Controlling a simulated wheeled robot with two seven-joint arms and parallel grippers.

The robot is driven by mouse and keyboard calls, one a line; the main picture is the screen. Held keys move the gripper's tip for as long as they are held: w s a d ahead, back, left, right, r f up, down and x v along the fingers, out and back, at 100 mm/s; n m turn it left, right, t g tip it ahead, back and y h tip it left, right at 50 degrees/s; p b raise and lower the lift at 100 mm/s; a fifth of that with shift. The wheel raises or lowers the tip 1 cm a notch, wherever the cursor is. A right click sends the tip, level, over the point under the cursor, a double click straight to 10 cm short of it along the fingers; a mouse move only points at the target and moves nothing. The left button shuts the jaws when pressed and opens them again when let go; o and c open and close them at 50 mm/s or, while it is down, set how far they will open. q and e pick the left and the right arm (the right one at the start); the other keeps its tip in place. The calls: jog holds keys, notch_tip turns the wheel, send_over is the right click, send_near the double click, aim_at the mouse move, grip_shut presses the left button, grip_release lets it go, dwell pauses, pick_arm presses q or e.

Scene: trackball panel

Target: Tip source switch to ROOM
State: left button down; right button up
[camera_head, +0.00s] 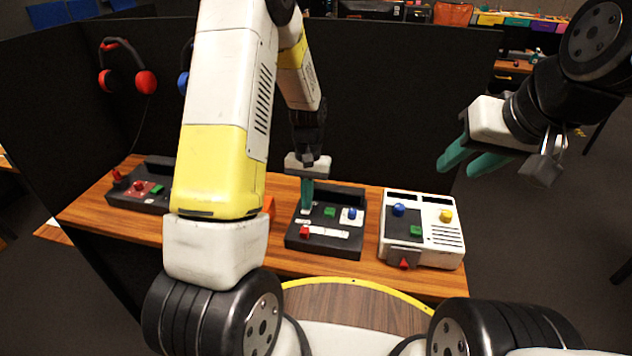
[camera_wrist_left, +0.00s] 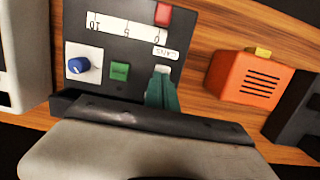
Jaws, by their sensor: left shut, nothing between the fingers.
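A black panel (camera_head: 325,244) stands on the wooden desk below my left arm. My left gripper (camera_head: 307,200) points down at its left part, with teal fingers shut and empty. In the left wrist view the fingertips (camera_wrist_left: 161,88) are right at a small pale switch (camera_wrist_left: 162,70) beside a small white label. I cannot tell whether they touch, nor which way the switch is tipped. My right gripper (camera_head: 468,160) is open and empty, in the air at the right.
The black panel also carries a green button (camera_head: 329,211), a blue knob (camera_head: 352,213) and a red slider (camera_head: 304,232). A white panel (camera_head: 399,257) stands to the right. An orange box (camera_wrist_left: 240,78) is beside the black panel. Another dark panel (camera_head: 135,198) is at the left.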

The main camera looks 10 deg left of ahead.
pick_arm(q)
notch_tip(320, 180, up, 14)
jog(key=w, duration=0.2)
pick_arm(e)
jog(key=shift+w+d, duration=0.15)
jog(key=shift+w, duration=0.1)
pick_arm(q)
jog(key=shift+w+f, duration=0.1)
jog(key=s+f, duration=0.1)
jog(key=f, duration=0.3)
jog(key=s+f, duration=0.1)
jog(key=f, duration=0.4)
jog(key=s+f, duration=0.1)
jog(key=f, duration=0.3)
jog(key=shift+s+a+f, duration=0.15)
jog(key=shift+s+f, duration=0.1)
jog(key=shift+f, duration=0.05)
pick_arm(e)
jog(key=shift+s+a, duration=0.25)
jog(key=shift+s, duration=0.25)
pick_arm(q)
jog(key=shift+s+f, duration=0.3)
jog(key=shift+f, duration=0.05)
pick_arm(e)
jog(key=shift+s, duration=0.1)
